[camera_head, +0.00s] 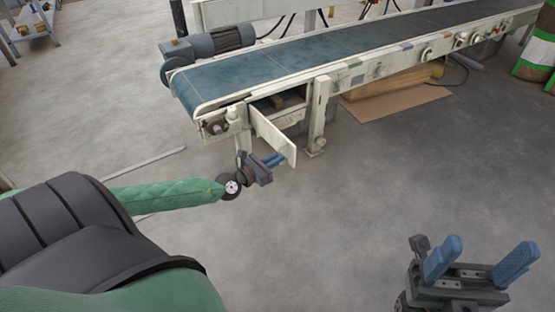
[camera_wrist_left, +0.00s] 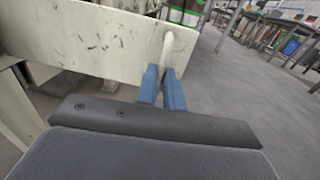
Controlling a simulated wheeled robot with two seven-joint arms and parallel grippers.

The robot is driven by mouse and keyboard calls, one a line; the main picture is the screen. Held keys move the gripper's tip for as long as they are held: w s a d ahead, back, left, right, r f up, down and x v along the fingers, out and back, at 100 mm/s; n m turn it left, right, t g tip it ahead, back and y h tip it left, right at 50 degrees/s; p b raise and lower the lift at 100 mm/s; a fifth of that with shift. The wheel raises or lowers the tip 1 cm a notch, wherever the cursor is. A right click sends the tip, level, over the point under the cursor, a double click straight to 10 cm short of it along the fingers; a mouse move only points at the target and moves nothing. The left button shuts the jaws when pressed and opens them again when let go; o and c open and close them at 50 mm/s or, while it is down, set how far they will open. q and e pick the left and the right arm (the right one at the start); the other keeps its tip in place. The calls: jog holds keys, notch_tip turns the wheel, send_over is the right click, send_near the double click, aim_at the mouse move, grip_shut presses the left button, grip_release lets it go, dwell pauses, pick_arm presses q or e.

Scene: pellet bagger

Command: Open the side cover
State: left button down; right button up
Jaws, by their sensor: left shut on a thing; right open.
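The side cover (camera_head: 274,136) is a cream-white panel on the near side of the conveyor, below the belt. It is swung outward, and a dark opening (camera_head: 268,104) shows behind it. In the left wrist view the cover (camera_wrist_left: 90,38) fills the upper left, with scuffs and a pale handle (camera_wrist_left: 172,45) near its right end. My left gripper (camera_head: 274,160) has its blue fingers at the cover's outer end. In the left wrist view the gripper (camera_wrist_left: 163,84) is shut on the handle. My right gripper (camera_head: 481,262) is open and empty at the lower right, away from the conveyor.
The conveyor (camera_head: 330,58) with its blue-grey belt runs to the upper right. A motor (camera_head: 222,40) sits at its left end. A conveyor leg (camera_head: 318,115) stands right of the cover. Cardboard (camera_head: 395,104) lies beneath. The grey floor in front is clear.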

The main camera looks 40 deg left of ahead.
pick_arm(q)
jog(key=shift+w+a+r, duration=0.15)
jog(key=shift+w+a, duration=0.1)
jog(key=shift+a, duration=0.25)
jog(key=c, duration=1.5)
grip_release()
jog(key=shift+a, duration=0.1)
jog(key=shift+s, duration=0.1)
jog(key=shift+s+d, duration=0.1)
jog(key=shift+d, duration=0.1)
jog(key=shift+p+v, duration=0.65)
jog(key=shift+v, duration=3.15)
